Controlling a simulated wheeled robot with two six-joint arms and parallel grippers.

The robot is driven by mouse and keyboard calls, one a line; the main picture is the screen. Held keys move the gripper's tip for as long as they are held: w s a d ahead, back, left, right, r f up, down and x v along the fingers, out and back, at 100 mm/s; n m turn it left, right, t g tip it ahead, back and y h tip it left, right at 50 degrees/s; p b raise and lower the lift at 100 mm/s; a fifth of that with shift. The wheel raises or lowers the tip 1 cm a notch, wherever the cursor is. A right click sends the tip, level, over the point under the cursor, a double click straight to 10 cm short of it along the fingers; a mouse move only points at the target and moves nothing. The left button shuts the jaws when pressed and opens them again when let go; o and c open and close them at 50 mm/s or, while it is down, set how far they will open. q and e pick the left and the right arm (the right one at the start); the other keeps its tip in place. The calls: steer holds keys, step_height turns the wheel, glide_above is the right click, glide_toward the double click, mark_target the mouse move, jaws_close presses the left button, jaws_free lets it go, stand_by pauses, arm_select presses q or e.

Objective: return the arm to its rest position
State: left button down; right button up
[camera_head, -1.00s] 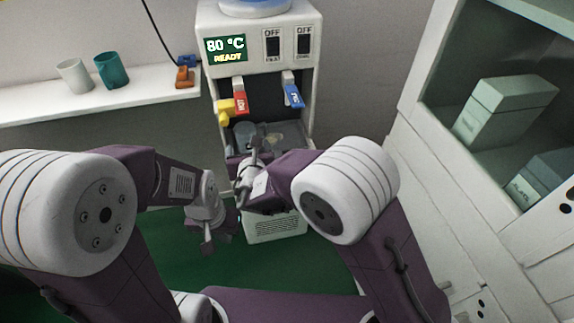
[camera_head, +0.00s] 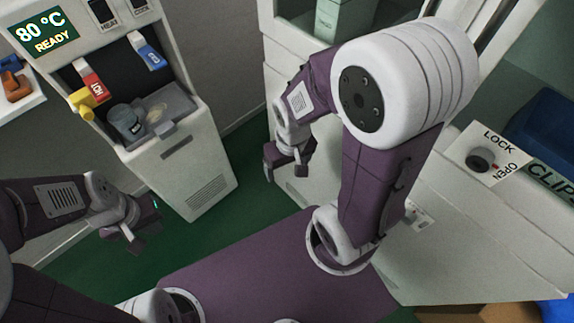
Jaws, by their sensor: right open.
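My right arm is folded in the right half of the head view. Its gripper (camera_head: 287,163) is open and empty and hangs in front of the pale cabinet, apart from the water dispenser. My left gripper (camera_head: 136,232) hangs low at the left over the green floor. Its fingers are small and dark, and I cannot tell whether they are open or shut. Nothing shows in it.
The water dispenser (camera_head: 178,178) stands at the upper left, with a grey cup (camera_head: 125,122) on its drip tray (camera_head: 168,108). A cabinet (camera_head: 455,225) with a LOCK/OPEN knob (camera_head: 480,159) and a blue bin (camera_head: 545,125) are at the right. Green floor (camera_head: 245,190) is free between.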

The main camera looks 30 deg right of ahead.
step_height(320, 180, up, 29)
steer(key=p, duration=2.8)
steer(key=shift+f+p, duration=0.2)
steer(key=shift+p, duration=0.1)
